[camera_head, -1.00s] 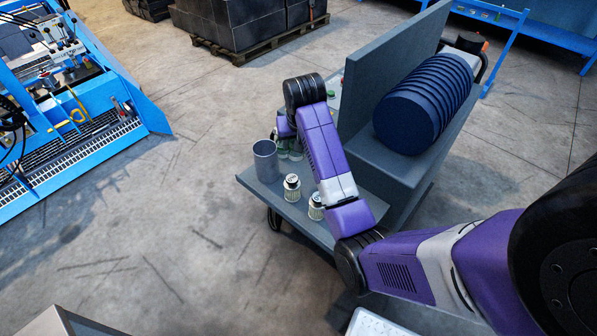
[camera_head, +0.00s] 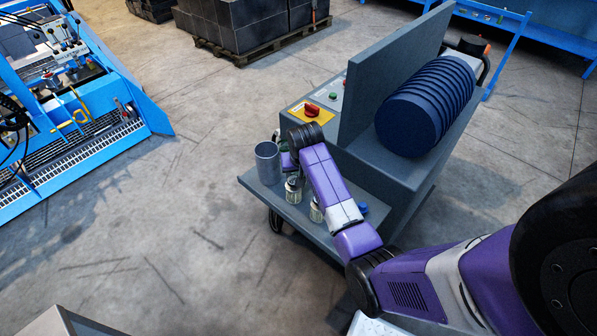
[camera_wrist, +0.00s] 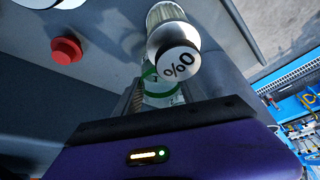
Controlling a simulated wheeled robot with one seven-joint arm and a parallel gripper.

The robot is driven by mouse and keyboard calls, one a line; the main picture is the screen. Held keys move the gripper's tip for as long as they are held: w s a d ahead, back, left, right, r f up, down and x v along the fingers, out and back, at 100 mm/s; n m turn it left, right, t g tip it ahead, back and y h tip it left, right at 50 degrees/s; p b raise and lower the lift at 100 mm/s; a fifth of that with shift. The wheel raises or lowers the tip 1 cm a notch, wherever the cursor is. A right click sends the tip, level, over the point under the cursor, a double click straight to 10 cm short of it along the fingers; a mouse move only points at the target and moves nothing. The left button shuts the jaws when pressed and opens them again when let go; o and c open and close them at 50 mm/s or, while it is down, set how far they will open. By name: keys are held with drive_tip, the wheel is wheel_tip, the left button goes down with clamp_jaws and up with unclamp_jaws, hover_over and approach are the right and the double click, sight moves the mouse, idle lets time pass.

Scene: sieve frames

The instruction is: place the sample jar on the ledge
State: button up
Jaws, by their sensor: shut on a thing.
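My gripper (camera_wrist: 160,96) is shut on a pale jar with a green ring (camera_wrist: 150,73), seen between the fingers in the wrist view. Much of this jar is hidden by the gripper and by another jar with a white, dark-marked lid (camera_wrist: 177,64). In the head view my fingers are hidden behind my purple wrist. The grey ledge (camera_head: 262,190) juts from the front of a grey machine. Two clear jars stand on it, one left of my forearm (camera_head: 293,189) and one beside it (camera_head: 315,211). I cannot tell whether the held jar touches the ledge.
A grey cup (camera_head: 267,162) stands at the ledge's left end. A small blue object (camera_head: 362,208) lies right of my forearm. A red knob (camera_wrist: 66,50) shows in the wrist view. A panel with a red button (camera_head: 312,110) and an upright grey plate (camera_head: 390,75) stand behind.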

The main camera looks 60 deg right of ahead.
drive_tip(key=shift+f, duration=0.1)
drive_tip(key=o, duration=1.4)
drive_tip(key=shift+c, duration=0.2)
